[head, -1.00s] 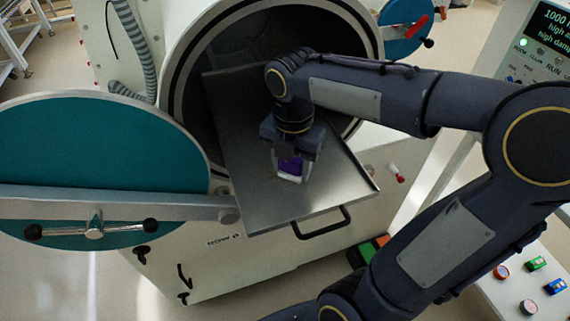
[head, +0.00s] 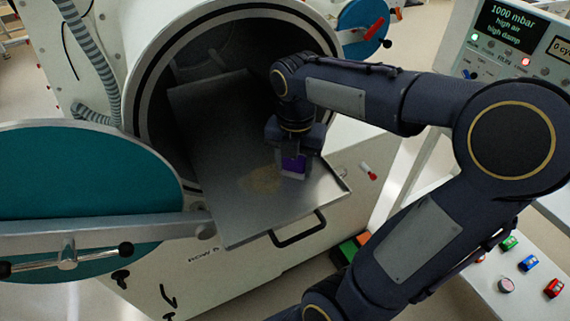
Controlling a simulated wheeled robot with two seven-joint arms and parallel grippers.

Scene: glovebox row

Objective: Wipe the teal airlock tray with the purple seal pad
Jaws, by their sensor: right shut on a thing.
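The airlock tray (head: 222,146) is a grey metal sheet slid partly out of the round airlock opening, whose open door (head: 75,185) is teal. A yellowish stain (head: 262,180) lies on the tray's front half. My right gripper (head: 294,160) points down over the tray's right front part, shut on the purple seal pad (head: 293,164). The pad has a pale lower edge and is just right of the stain, at or close to the tray surface; I cannot tell if it touches. My left gripper is not in view.
The open teal door with its bar handle (head: 68,258) fills the left side. A black tray handle (head: 298,232) sticks out at the front. A control panel (head: 510,40) stands at the right. A red-tipped knob (head: 368,170) is right of the tray.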

